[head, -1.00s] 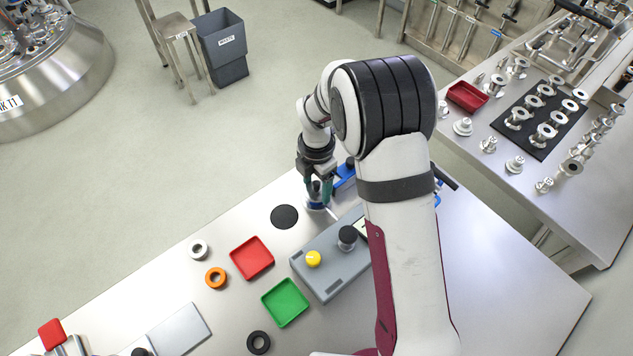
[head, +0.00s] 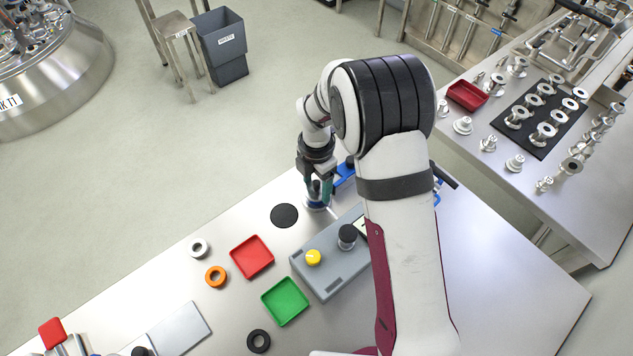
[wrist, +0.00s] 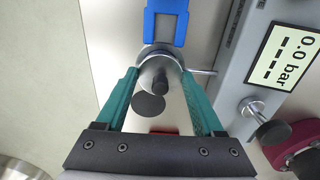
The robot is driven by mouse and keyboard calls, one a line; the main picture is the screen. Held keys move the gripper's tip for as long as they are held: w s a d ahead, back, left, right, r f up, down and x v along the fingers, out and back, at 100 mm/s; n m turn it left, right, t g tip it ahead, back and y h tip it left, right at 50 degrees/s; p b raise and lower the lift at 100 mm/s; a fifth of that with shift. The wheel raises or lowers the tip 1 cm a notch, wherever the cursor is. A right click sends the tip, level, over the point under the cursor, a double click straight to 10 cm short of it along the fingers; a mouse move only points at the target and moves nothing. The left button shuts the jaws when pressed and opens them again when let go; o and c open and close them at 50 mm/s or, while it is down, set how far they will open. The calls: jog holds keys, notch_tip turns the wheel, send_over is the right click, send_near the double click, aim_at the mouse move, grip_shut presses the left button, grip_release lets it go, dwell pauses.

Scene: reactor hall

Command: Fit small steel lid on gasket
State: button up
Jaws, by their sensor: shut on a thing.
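My gripper (wrist: 160,78) is shut on the small steel lid (wrist: 146,74), a round shiny disc with a dark knob. In the head view my gripper (head: 318,192) points down over a steel fitting (head: 317,206) at the back edge of the bench. A thin side pipe (wrist: 203,72) runs right from this fitting to the grey box. The gasket under the lid is hidden, and I cannot tell whether the lid touches it.
A grey gauge box (head: 330,262) with yellow and black knobs stands close by. A black disc (head: 284,216), red tray (head: 252,257), green tray (head: 285,302) and loose rings, including an orange one (head: 215,277), lie to the left.

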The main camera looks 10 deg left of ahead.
jog(key=shift+f, duration=0.4)
dwell(0.3)
jog(key=o, duration=1.5)
jog(key=shift+r, duration=3.55)
